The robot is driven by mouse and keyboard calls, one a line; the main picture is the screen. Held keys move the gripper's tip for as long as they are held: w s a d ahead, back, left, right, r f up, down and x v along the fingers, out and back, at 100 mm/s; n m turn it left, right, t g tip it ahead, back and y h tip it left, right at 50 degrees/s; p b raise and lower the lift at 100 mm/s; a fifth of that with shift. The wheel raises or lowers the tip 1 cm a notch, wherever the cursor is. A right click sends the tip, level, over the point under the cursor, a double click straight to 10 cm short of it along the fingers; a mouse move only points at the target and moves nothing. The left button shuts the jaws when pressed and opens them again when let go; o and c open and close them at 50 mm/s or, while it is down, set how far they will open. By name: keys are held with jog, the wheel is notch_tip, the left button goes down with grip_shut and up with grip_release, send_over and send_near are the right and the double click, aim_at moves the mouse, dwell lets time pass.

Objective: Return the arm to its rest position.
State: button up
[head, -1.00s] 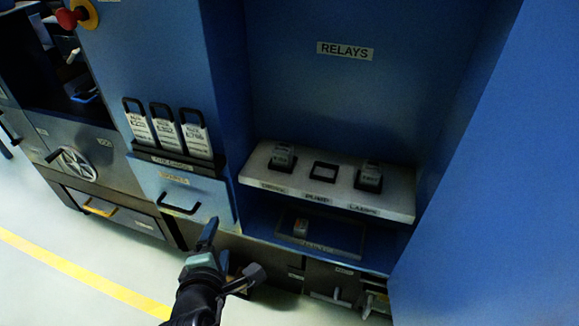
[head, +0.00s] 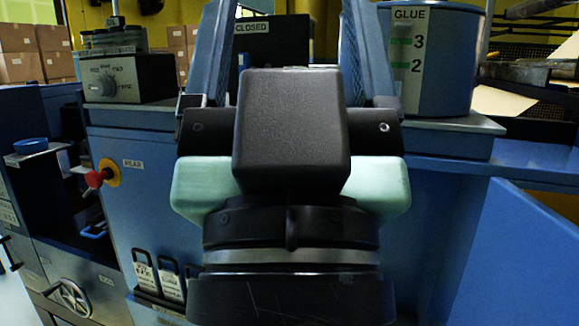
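My gripper (head: 287,10) fills the middle of the head view, close to the camera and upright. Its two blue fingers stand wide apart and run up to the top edge of the picture. I see nothing held between them; a dark panel marked CLOSED (head: 262,27) shows behind the gap. The black and pale green body of my gripper hides much of the blue machine behind it.
A blue drum marked GLUE (head: 437,60) stands behind on the right. A blue door panel (head: 510,250) is at lower right. A red knob (head: 96,178), a dial box (head: 125,80) and tagged cards (head: 150,270) are on the left.

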notch_tip(320, 180, up, 21)
jog(key=p, duration=1.8)
jog(key=shift+p, duration=0.3)
jog(key=shift+w+f, duration=0.1)
